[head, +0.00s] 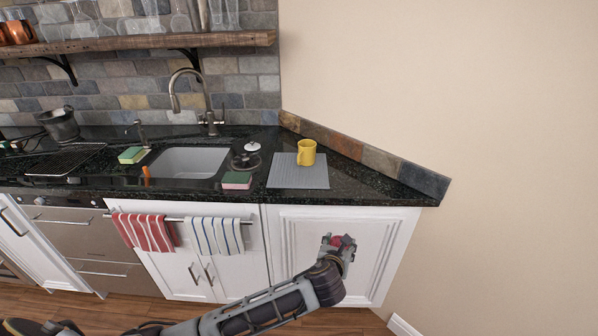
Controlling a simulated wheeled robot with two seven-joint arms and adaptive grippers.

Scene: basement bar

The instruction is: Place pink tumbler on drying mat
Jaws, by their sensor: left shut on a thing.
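The drying mat (291,180) is a grey ribbed square on the dark counter, right of the sink. A yellow mug (307,153) stands upright on its back part. My left gripper (342,241) is in front of the white cabinet door, lower in the picture than the mat and to its right. It is shut on the pink tumbler (338,240), of which only a small pinkish-red part shows between the fingers. The rest of the tumbler is hidden by the gripper, so its tilt cannot be told. My right gripper is not in view.
The sink (190,162) with a tall faucet (208,115) lies left of the mat. A pink-and-green sponge (237,181) sits close to the mat's left edge. A slanted stone backsplash (370,157) bounds the counter at right. The mat's front part is bare.

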